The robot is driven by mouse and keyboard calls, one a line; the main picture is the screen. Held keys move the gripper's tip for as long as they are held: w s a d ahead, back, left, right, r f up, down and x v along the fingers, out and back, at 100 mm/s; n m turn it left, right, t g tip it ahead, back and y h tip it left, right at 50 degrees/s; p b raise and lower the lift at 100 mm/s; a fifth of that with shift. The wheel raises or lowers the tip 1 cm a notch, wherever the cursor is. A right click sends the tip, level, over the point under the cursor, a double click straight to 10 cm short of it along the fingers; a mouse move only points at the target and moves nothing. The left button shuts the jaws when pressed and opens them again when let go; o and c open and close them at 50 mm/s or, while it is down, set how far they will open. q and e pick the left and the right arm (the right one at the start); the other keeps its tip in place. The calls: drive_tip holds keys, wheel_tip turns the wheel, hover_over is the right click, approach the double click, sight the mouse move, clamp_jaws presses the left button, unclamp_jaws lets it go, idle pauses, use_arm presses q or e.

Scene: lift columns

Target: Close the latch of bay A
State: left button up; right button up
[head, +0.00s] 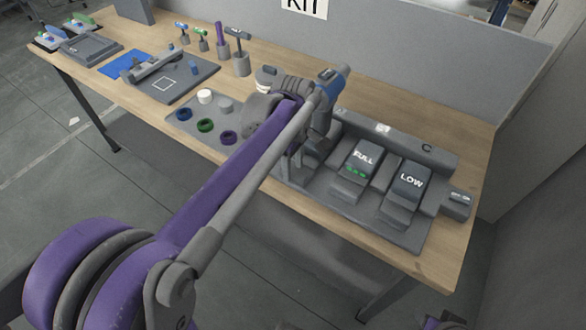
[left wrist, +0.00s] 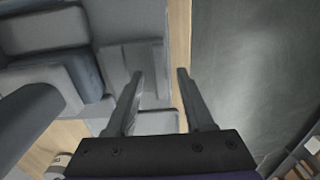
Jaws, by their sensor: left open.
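The grey charging dock (head: 390,231) sits at the right end of the table, with the letter C readable above its right bay. A block marked FULL (head: 363,158) sits in the middle bay and a block marked LOW (head: 410,181) in the right one. The left bay, presumably bay A, is mostly hidden behind my left arm, and its latch cannot be made out in the head view. My left gripper (head: 291,166) is open and points down over the dock's left front. In the left wrist view its fingers (left wrist: 160,74) are apart and empty, above a flat grey piece (left wrist: 127,58) near the table edge.
A grey partition (head: 420,80) runs behind the table. Open floor lies in front.

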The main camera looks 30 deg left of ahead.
use_arm(q)
drive_tip(key=shift+f, duration=0.65)
clamp_jaws()
idle(1.0)
